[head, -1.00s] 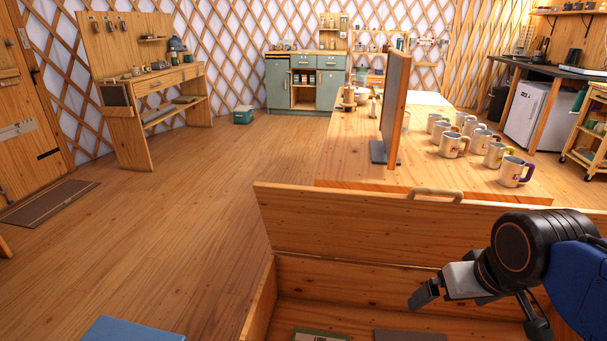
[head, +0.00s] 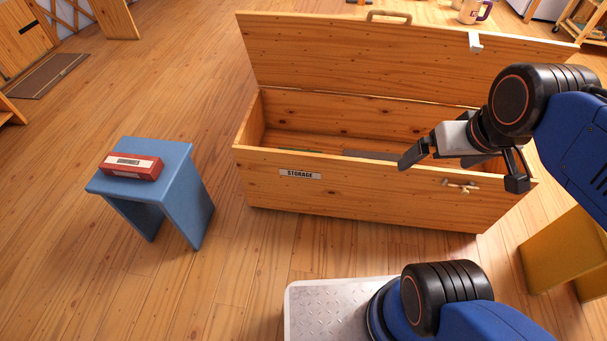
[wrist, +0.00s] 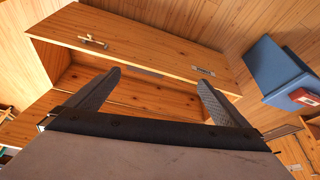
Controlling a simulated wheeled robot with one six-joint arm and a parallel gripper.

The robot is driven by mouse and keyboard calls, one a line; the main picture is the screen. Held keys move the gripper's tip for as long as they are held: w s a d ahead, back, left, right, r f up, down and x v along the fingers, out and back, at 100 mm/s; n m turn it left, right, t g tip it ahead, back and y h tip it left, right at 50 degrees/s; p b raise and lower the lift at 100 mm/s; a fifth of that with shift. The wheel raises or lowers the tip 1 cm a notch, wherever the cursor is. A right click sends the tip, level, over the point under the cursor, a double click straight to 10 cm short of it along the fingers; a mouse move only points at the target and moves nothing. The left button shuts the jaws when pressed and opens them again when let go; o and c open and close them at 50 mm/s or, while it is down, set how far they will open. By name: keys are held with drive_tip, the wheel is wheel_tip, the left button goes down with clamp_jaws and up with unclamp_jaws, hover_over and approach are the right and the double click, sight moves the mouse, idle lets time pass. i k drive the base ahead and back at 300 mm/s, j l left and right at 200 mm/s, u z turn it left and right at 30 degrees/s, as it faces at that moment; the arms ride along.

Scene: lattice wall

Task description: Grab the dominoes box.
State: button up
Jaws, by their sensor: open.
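A red box with a pale label (head: 132,166), which looks like the dominoes box, lies flat on top of a blue stool (head: 168,153) at the left of the head view. It also shows at the right edge of the wrist view (wrist: 304,96), on the blue stool. I cannot read its label. My gripper (head: 460,171) is open and empty, in front of the wooden chest, well to the right of the red box. In the wrist view its two fingers (wrist: 159,82) stand apart with nothing between them.
An open wooden chest marked STORAGE (head: 370,193) stands between my gripper and the stool, its lid (head: 370,55) raised behind. A yellow stool (head: 560,250) is at the right. The floor around the blue stool is clear.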

sight(130, 166)
drive_tip(key=u, duration=1.55)
drive_tip(key=i+j, duration=0.1)
drive_tip(key=i, duration=0.3)
drive_tip(key=i+j+z, duration=0.1)
drive_tip(key=i, duration=0.35)
